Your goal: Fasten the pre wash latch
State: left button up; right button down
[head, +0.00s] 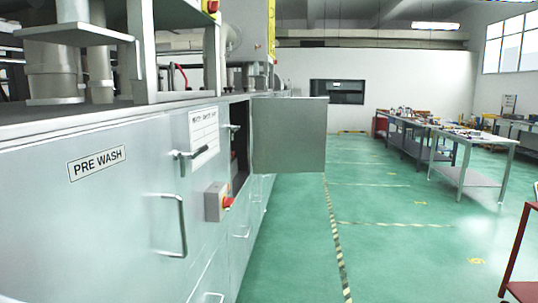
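The pre wash cabinet (105,225) is a grey metal front at the left, with a "PRE WASH" label (97,162). A dark latch handle (190,154) sticks out near the upper right of this front, beside a white notice (203,135). A U-shaped pull handle (171,228) sits below the latch. The panel around it looks flush with the front; I cannot tell whether the latch is engaged. Neither of my grippers is in view.
Beyond the latch, a small door (290,135) stands open into the aisle. A red-knobbed switch box (217,202) protrudes from the front. Workbenches (465,140) stand at the right, and a red frame (520,250) at the right edge. The green floor (395,225) between is clear.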

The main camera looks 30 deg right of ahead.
aim_at(182, 156)
jog(key=z, duration=0.65)
jog(key=u, duration=0.4)
jog(key=i+l+u, duration=0.1)
jog(key=l+u, duration=0.7)
jog(key=l, duration=0.15)
jog(key=l+u, duration=0.8)
jog(key=l, duration=0.2)
jog(key=k+l, duration=0.1)
jog(key=l, duration=0.3)
jog(key=k+l, duration=0.1)
jog(key=l, duration=0.3)
jog(key=k+l+u, duration=0.1)
jog(key=l, duration=0.3)
jog(key=k+l, duration=0.15)
jog(key=l, duration=0.25)
jog(key=k+l+u, duration=0.1)
jog(key=l, duration=0.3)
jog(key=k+l, duration=0.15)
jog(key=l, duration=0.2)
jog(key=k+l, duration=0.15)
jog(key=l, duration=0.25)
jog(key=u, duration=0.05)
